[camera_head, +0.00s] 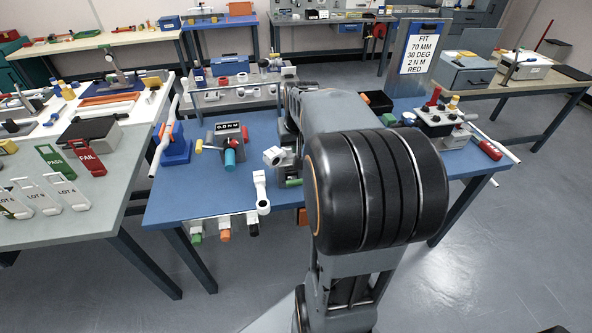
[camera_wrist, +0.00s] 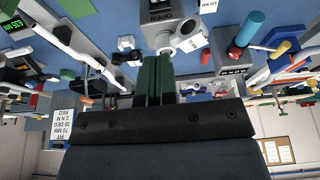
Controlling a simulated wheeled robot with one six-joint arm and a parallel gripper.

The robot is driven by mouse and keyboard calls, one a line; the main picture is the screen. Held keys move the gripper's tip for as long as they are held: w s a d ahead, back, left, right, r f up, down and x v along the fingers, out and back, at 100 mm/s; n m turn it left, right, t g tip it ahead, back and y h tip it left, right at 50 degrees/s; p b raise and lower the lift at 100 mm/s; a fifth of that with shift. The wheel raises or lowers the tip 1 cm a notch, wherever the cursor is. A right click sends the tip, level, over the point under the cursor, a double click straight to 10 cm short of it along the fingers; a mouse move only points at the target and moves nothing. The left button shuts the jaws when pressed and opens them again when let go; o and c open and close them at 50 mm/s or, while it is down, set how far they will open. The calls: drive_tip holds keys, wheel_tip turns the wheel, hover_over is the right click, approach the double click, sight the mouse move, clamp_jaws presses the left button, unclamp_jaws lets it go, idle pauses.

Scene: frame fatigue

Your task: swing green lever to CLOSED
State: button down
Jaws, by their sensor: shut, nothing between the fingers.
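A short green bar (camera_head: 293,183), likely the lever's grip, shows at the front edge of the blue bench, just left of my arm. It lies beside a grey housing. The rest of the lever is hidden behind fingers and arm.
A grey torque unit (camera_head: 231,147) with a teal cylinder stands to the left. A blue stand (camera_head: 176,150) is further left. A block with red and yellow knobs (camera_head: 437,118) is at right.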

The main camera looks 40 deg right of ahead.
drive_tip(key=shift+d, duration=0.15)
drive_tip(key=shift+w+f, duration=0.1)
drive_tip(key=x, duration=0.9)
drive_tip(key=shift+f+p, duration=0.2)
drive_tip(key=shift+p, duration=0.2)
drive_tip(key=f, duration=0.1)
drive_tip(key=s+f, duration=0.1)
drive_tip(key=shift+a+f, duration=0.2)
drive_tip(key=shift+f, duration=0.15)
drive_tip(key=shift+s+a+f, duration=0.1)
drive_tip(key=shift+s+f, duration=0.05)
drive_tip(key=shift+f, duration=0.45)
